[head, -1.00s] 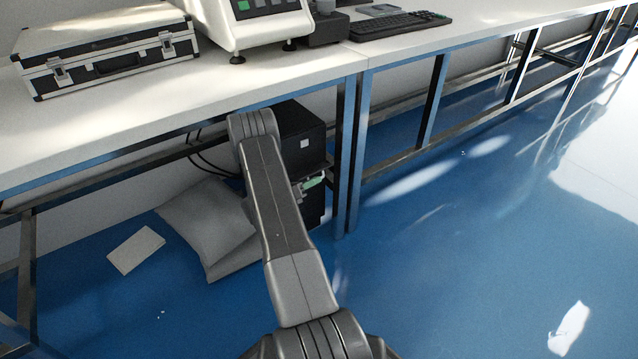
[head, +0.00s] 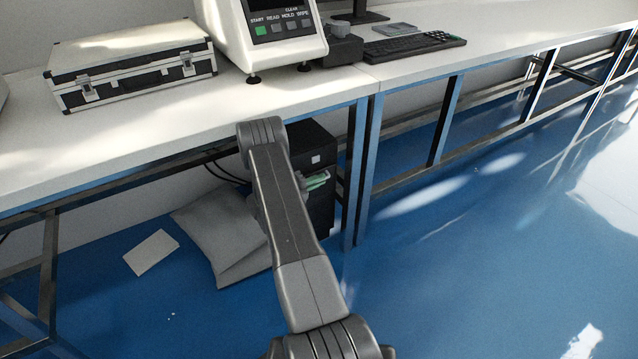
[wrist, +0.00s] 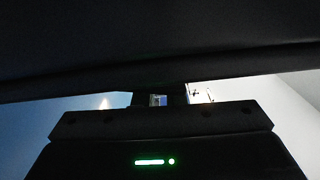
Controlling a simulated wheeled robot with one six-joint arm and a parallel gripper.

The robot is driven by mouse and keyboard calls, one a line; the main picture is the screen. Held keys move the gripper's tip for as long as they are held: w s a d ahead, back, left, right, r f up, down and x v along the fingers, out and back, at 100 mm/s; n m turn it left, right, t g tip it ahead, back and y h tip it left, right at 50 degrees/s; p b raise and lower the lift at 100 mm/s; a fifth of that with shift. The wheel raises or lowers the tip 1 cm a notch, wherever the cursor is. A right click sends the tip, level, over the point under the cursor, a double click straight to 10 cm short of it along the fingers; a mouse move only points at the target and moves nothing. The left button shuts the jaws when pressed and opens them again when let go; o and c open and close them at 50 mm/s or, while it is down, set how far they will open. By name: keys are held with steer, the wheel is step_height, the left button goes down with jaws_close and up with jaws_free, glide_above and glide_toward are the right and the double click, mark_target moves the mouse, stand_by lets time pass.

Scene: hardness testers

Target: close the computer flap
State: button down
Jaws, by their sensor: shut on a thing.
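The computer (head: 326,205) is a black tower standing on the floor under the table. A small light square shows on the upper part of its front. My gripper (head: 318,181) is at the computer's front, about mid-height, partly hidden behind my arm. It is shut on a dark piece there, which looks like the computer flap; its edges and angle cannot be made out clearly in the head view. In the wrist view my gripper (wrist: 160,99) points ahead below a broad dark surface that fills the top.
The white table (head: 130,120) has blue legs close to the computer's right. A grey cushion-like bag (head: 215,225) and a white sheet (head: 151,253) lie on the floor to the left. A case (head: 130,75) and a tester (head: 275,40) stand on top. The floor at right is clear.

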steer(key=shift+w+a+n, duration=0.15)
steer(key=shift+n, duration=0.65)
steer(key=c, duration=1.6)
jaws_free()
steer(key=shift+o, duration=0.4)
steer(key=shift+r, duration=0.1)
steer(key=shift+w, duration=0.1)
steer(key=shift+a, duration=0.15)
